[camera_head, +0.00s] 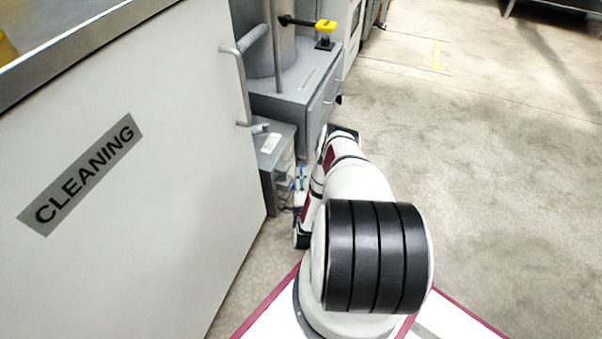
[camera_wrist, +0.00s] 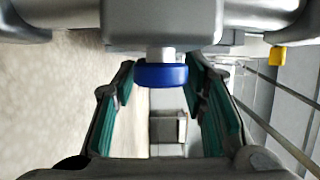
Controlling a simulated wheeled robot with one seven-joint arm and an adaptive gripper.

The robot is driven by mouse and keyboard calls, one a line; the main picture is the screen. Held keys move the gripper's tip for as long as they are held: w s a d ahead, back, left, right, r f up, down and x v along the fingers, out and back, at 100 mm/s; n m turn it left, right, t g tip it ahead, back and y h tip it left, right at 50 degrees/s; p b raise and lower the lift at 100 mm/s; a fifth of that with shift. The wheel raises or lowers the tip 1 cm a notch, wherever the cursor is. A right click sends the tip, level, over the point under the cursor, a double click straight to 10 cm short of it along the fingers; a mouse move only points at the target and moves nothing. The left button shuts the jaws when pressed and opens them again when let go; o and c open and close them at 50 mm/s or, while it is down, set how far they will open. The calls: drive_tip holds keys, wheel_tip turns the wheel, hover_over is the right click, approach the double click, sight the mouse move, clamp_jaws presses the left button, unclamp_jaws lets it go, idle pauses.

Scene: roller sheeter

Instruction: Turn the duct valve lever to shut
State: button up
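A yellow lever handle (camera_head: 326,26) on a black stem shows in the head view beside a grey vertical duct (camera_head: 256,35); I cannot tell whether it is the duct valve lever. In the wrist view my gripper (camera_wrist: 162,66) is open, its two teal-padded fingers apart. A blue round cap (camera_wrist: 162,75) on a short pale stem, below a grey body, shows between the fingertips; I see no clear contact. A small yellow piece (camera_wrist: 278,56) is at the upper right. My gripper is hidden in the head view, behind my arm and the grey machine.
A large white panel marked CLEANING (camera_head: 190,130) with a grey bar handle (camera_head: 241,80) fills the left. A grey box unit (camera_head: 290,95) stands beyond it, close to my arm. Rods (camera_wrist: 262,120) run along the right of the wrist view. The floor (camera_head: 500,180) to the right is clear.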

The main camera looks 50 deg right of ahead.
drive_tip(key=shift+v, duration=2.25)
